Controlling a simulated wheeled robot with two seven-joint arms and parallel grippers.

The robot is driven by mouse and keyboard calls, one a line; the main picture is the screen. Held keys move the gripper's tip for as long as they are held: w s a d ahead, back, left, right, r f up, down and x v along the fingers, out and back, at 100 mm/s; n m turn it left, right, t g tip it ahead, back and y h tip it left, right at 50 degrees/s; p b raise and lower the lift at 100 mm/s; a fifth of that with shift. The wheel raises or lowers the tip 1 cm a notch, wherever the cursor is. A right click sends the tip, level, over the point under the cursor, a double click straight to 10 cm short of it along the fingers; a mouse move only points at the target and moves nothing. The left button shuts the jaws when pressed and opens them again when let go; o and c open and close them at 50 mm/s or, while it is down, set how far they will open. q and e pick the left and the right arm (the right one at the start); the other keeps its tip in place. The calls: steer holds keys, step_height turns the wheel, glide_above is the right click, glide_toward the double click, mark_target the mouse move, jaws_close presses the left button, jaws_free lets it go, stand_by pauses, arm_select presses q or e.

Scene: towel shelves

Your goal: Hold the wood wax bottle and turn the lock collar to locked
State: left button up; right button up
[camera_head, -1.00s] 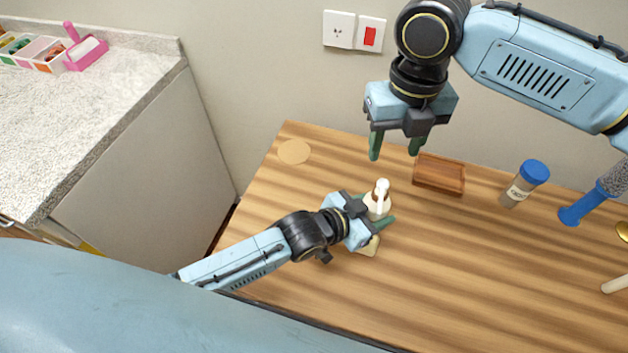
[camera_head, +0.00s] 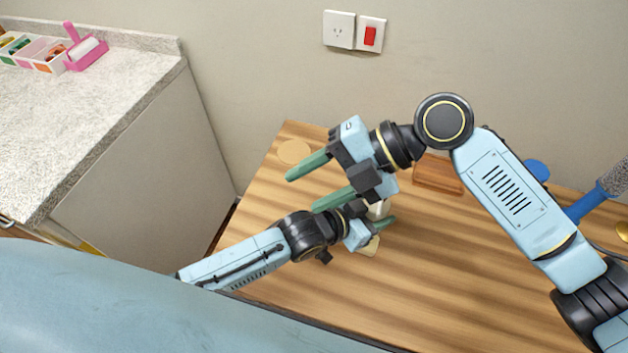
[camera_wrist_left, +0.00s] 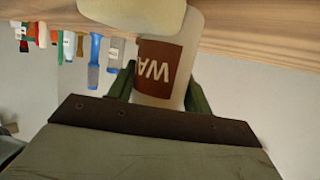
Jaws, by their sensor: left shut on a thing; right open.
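The wood wax bottle (camera_head: 371,246) stands on the wooden table, pale, with its upper part largely hidden behind my right gripper and left fingers. In the left wrist view the bottle (camera_wrist_left: 186,62) has a brown label with "WA" on it, upside down. My left gripper (camera_head: 376,218) is shut on the bottle's body, one green finger on each side. My right gripper (camera_head: 304,190) is open and empty, above and to the left of the bottle, fingers pointing left. The lock collar and pump head are hidden now.
Behind are a round cork-coloured disc (camera_head: 294,152), a wooden tray (camera_head: 437,175), a blue-lidded container (camera_head: 537,169) and a blue-handled brush (camera_head: 588,205). The wall stands close behind the table. Table (camera_head: 440,290) front is clear. A counter (camera_head: 90,110) stands left.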

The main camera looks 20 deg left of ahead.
steer(key=shift+s+a+r+m+y, duration=0.1)
steer(key=shift+m+y, duration=0.45)
steer(key=shift+y, duration=0.05)
steer(key=shift+s+r+m+y, duration=0.1)
steer(key=shift+m+y, duration=0.45)
steer(key=shift+y, duration=0.05)
arm_select(q)
steer(key=o, duration=1.2)
steer(key=shift+c, duration=0.2)
